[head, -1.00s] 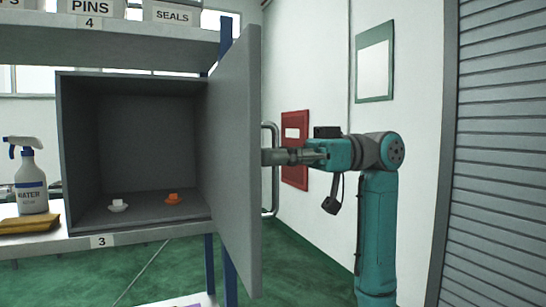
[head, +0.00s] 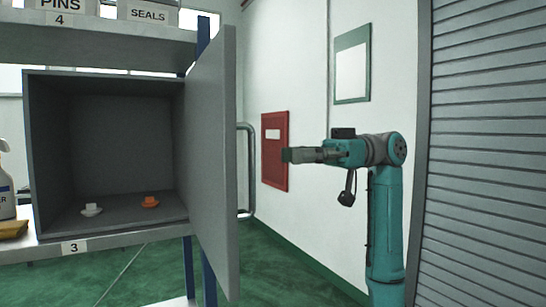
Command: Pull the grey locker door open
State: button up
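The grey locker (head: 34,155) stands on a shelf at the left in the head view. Its grey door (head: 210,165) is swung wide open, hinged on the right side and projecting toward me. The door's bar handle (head: 251,172) shows beyond the door's right edge. My gripper (head: 286,155) is to the right of the handle, apart from it, with a visible gap. It points left toward the door. The fingers are seen from the side, so their opening cannot be made out. Nothing is seen in it.
Inside the locker sit a white piece (head: 92,209) and an orange piece (head: 150,201). A spray bottle (head: 6,190) and a yellow cloth (head: 12,229) are at the left edge. A red wall panel (head: 275,180) is behind my gripper. A grey shutter (head: 480,160) is at the right.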

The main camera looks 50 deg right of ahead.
jog(key=shift+v, duration=1.4)
